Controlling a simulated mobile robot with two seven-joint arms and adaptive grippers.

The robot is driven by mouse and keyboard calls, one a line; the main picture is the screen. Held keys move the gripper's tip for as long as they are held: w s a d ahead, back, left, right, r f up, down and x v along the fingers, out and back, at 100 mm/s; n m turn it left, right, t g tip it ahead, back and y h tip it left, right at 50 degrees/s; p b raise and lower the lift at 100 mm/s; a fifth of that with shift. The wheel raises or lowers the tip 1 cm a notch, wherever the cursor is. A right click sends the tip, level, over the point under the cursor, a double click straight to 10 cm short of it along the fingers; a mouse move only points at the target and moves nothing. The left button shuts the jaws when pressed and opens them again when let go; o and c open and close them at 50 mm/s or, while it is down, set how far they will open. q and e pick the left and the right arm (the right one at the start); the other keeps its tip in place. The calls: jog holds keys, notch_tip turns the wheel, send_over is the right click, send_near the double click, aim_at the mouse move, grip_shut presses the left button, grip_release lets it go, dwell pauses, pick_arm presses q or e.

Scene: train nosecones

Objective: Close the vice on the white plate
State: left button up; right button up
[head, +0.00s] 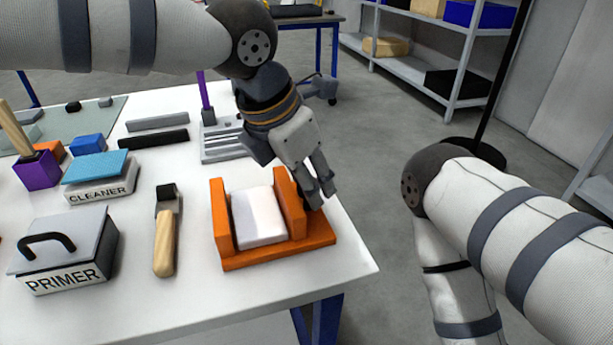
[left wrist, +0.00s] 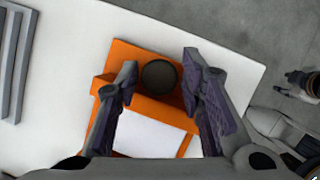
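The orange vice (head: 290,252) stands near the right front corner of the white table. The white plate (head: 259,216) lies between its two upright jaws; it also shows in the left wrist view (left wrist: 150,135). My left gripper (head: 320,196) points down at the vice's right side, beside the right jaw. In the left wrist view its fingers (left wrist: 160,68) are open, one on each side of a dark round knob (left wrist: 159,76) on the vice. I cannot tell whether they touch the knob. My right arm is at the right; its gripper is out of view.
A wooden-handled brush (head: 165,235) lies left of the vice. Further left are a PRIMER box (head: 68,262) and a CLEANER box (head: 100,190) with a blue top. A grey slotted rack (head: 222,145) stands behind the vice. The table edge is close on the right.

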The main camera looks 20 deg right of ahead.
pick_arm(q)
grip_shut()
jog(key=shift+m+g, duration=0.3)
jog(key=shift+m, duration=0.4)
grip_release()
jog(key=v, duration=1.2)
jog(key=shift+a, duration=0.15)
